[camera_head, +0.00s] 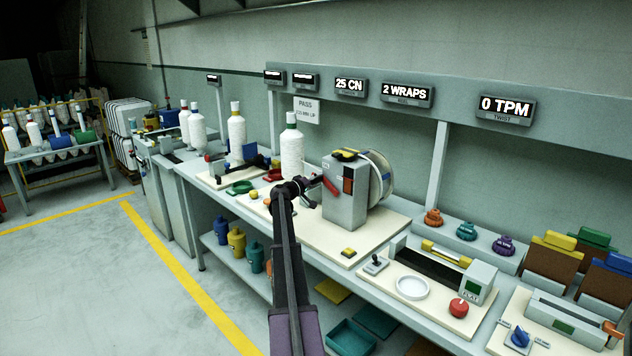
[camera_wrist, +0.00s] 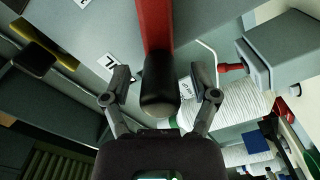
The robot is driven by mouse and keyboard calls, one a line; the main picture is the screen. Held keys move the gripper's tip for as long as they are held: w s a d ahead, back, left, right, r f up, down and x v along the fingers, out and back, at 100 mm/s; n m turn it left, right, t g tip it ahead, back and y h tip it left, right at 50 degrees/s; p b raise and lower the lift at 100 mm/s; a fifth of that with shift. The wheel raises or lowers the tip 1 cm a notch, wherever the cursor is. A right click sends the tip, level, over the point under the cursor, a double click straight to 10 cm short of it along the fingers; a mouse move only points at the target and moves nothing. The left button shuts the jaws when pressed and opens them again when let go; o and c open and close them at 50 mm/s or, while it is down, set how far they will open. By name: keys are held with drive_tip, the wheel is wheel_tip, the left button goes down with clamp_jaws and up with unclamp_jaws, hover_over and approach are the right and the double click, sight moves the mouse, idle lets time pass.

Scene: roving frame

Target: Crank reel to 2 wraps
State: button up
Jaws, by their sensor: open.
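The reel unit is a grey box (camera_head: 345,195) on a cream board, with a pale round reel (camera_head: 380,178) on its right side. A red crank arm (camera_head: 331,186) shows on its near face. In the wrist view the red crank arm (camera_wrist: 154,25) ends in a black knob (camera_wrist: 160,88). My gripper (camera_head: 308,187) is at the crank side of the box. In the wrist view my gripper (camera_wrist: 164,84) is open, with one finger on each side of the knob and visible gaps. The display (camera_head: 407,94) above reads 2 WRAPS.
White yarn cones (camera_head: 291,150) stand left of the reel unit, close to my arm. A balance-like station with a white dish (camera_head: 412,287) and red knob (camera_head: 459,307) is to the right. Other displays read 25 CN (camera_head: 350,87) and 0 TPM (camera_head: 506,108). The floor at left is clear.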

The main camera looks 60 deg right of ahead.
drive_tip(key=v, duration=1.1)
drive_tip(key=shift+w+a, duration=0.15)
drive_tip(key=shift+a, duration=0.05)
idle(0.4)
drive_tip(key=w+a+f+n+t+y, duration=0.1)
drive_tip(key=w+a+f+y, duration=0.2)
drive_tip(key=a, duration=1.1)
drive_tip(key=a+f+n+t+y+p, duration=0.1)
drive_tip(key=a+f+t+y, duration=0.3)
drive_tip(key=a, duration=1)
drive_tip(key=w+a+f+n+g+y, duration=0.15)
drive_tip(key=a+f, duration=0.35)
drive_tip(key=a, duration=0.9)
drive_tip(key=s+a+f+n+y, duration=0.1)
drive_tip(key=s+a+y, duration=0.2)
drive_tip(key=a, duration=0.9)
drive_tip(key=s+a+f+n+y, duration=0.2)
drive_tip(key=s+a, duration=0.3)
drive_tip(key=a, duration=0.7)
drive_tip(key=s+a+f+n+y+p, duration=0.1)
drive_tip(key=s+a+y, duration=0.3)
drive_tip(key=a, duration=0.7)
drive_tip(key=shift+a+f+n+t, duration=0.2)
drive_tip(key=shift+a+n+t, duration=0.25)
drive_tip(key=shift+n, duration=0.3)
drive_tip(key=shift+d, duration=0.1)
